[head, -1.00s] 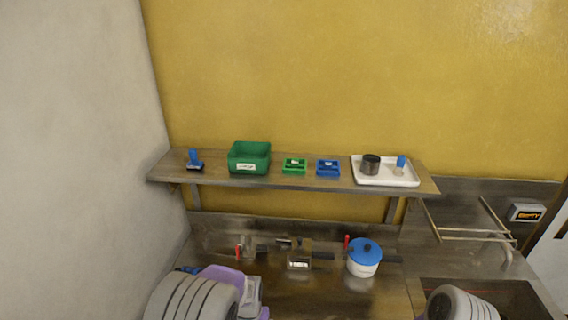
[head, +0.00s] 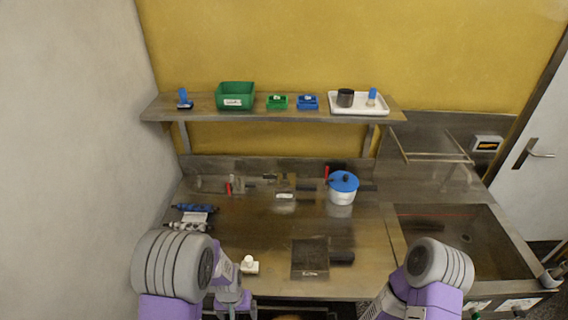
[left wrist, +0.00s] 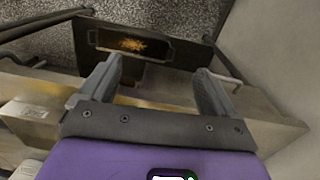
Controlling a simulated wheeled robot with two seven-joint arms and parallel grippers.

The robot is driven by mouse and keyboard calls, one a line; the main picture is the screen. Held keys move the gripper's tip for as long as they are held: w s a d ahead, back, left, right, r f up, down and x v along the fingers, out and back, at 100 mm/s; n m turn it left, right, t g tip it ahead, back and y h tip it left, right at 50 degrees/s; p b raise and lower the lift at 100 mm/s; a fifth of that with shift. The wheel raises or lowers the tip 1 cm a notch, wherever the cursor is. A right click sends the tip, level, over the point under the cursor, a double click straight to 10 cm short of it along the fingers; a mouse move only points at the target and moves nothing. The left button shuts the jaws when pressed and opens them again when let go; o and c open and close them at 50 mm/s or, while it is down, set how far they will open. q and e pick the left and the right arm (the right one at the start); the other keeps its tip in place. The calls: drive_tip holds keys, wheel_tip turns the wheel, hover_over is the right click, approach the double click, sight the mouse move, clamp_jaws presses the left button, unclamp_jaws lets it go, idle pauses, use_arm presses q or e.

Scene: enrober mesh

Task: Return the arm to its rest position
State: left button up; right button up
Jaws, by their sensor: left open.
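My left arm comes in at the lower left of the head view, with its grey and purple links near the worktop's front edge. My left gripper (left wrist: 160,66) shows in the left wrist view with its two grey fingers wide apart and nothing between them. It points down past a metal edge toward the floor. In the head view it is mostly hidden at the bottom edge. My right arm is at the lower right, in front of the sink; its gripper cannot be made out.
The worktop (head: 250,225) holds a blue-lidded white pot (head: 342,190), a dark flat plate (head: 310,258) and a small white-knobbed item (head: 249,265). A shelf (head: 205,108) with bins runs along the wall. A dark tray with orange-brown crumbs (left wrist: 130,44) lies below the left gripper.

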use_arm(q)
drive_tip(key=s+d+f+n+h+b, duration=0.2)
drive_tip(key=s+f+b, duration=0.7)
drive_tip(key=f, duration=0.9)
drive_tip(key=s+d+h, duration=0.1)
drive_tip(key=s+d, duration=0.1)
drive_tip(key=s, duration=0.1)
drive_tip(key=shift+s+f+n+t+h, duration=0.25)
drive_tip(key=shift+s+n+t+h, duration=0.05)
drive_tip(key=shift+s+t+h, duration=0.1)
